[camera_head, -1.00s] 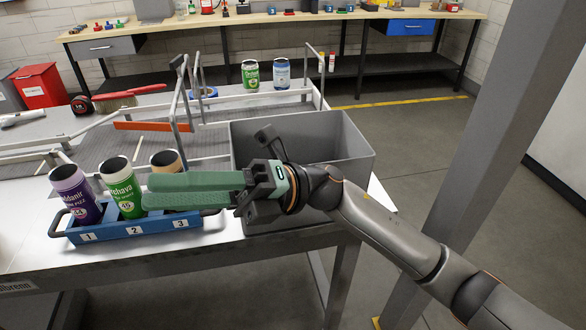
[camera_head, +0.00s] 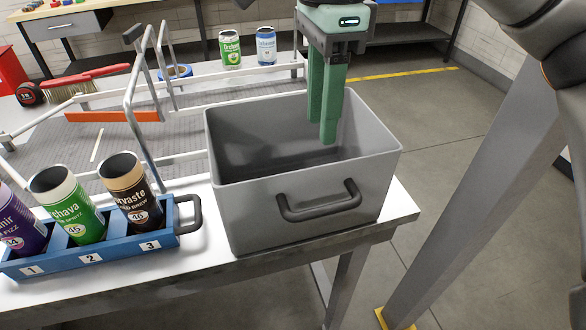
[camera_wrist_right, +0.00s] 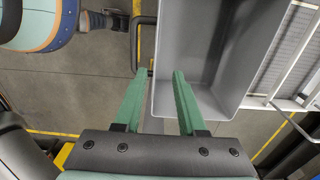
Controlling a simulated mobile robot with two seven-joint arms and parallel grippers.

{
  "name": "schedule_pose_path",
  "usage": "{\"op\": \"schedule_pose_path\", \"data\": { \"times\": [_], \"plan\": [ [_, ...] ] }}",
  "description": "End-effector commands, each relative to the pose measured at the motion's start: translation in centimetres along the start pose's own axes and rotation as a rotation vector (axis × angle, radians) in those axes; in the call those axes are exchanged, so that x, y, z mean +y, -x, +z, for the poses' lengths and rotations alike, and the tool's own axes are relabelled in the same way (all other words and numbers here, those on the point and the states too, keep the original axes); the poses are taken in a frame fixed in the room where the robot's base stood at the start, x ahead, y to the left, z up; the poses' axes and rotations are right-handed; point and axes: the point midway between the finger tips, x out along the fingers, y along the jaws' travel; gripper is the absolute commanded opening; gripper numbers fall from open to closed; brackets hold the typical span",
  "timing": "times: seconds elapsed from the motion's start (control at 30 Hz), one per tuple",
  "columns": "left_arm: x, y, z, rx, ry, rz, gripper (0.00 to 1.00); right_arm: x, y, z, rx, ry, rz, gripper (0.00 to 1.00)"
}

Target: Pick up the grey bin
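The grey bin (camera_head: 318,213) stands upright at the right end of the white table. Its inside looks empty, and a dark handle (camera_head: 320,205) is on its front wall. My right gripper (camera_head: 322,130) points down over the right part of the bin, its green fingers overlapping the opening in the head view. In the right wrist view the fingers (camera_wrist_right: 159,72) are apart with nothing gripped; the bin (camera_wrist_right: 213,50) lies ahead and to the right, with its handle (camera_wrist_right: 141,42) near the left finger. Contact cannot be told. My left gripper is not in view.
A blue carrier (camera_head: 105,259) with three numbered cans stands close left of the bin. A metal frame (camera_head: 140,110) and conveyor are behind it. A green can (camera_head: 230,50) and a blue-white can (camera_head: 266,46) stand further back. A grey post (camera_head: 470,180) is at right.

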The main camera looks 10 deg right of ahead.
Motion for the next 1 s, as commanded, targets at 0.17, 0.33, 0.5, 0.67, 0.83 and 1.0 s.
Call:
{"op": "schedule_pose_path", "data": {
  "times": [0.17,0.33,0.5,0.67,0.83,1.0],
  "plan": [
    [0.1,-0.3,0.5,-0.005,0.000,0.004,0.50,0.1,-3.0,-0.2,0.009,0.000,0.000,0.40],
    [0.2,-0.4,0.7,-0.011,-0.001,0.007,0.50,0.1,-5.8,-0.1,0.006,0.000,0.000,0.40],
    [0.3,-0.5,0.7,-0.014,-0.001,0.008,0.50,0.1,-7.0,-0.1,0.005,-0.001,-0.002,0.40],
    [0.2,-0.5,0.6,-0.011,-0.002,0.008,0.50,0.5,-8.8,0.2,0.007,0.002,0.001,0.40],
    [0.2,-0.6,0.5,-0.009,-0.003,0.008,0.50,0.8,-11.3,0.5,0.005,0.000,0.001,0.40],
    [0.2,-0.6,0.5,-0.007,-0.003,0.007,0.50,0.7,-12.1,0.5,0.003,0.000,-0.001,0.40]
  ]
}}
